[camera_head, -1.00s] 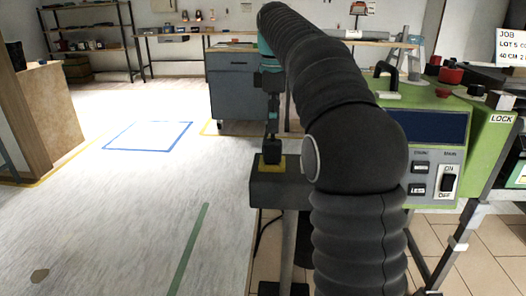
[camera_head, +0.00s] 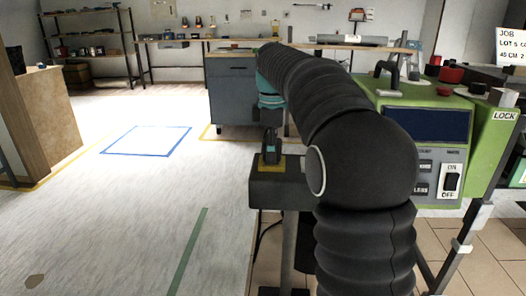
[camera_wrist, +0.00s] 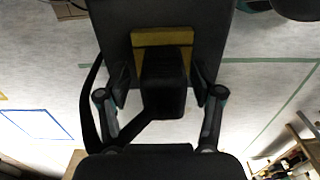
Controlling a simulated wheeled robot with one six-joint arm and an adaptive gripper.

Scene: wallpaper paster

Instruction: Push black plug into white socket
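The black plug (camera_head: 271,149) stands on a yellow pad (camera_head: 263,166) on top of a small dark stand. In the wrist view the plug (camera_wrist: 163,85) is a dark block between the two fingers of my gripper (camera_wrist: 161,80). The fingers look open, with a gap on each side of the block. A black cord loops by the plug on the left of the wrist view. In the head view the plug and fingertips are dark and hard to separate. I cannot make out a white socket in either view.
The dark stand (camera_head: 262,190) is beside the green machine (camera_head: 437,92) with its control panel at right. A grey cabinet (camera_head: 232,98) and workbench stand behind. A wooden cabinet (camera_head: 50,115) is at left. The floor between is free, with blue and green markings.

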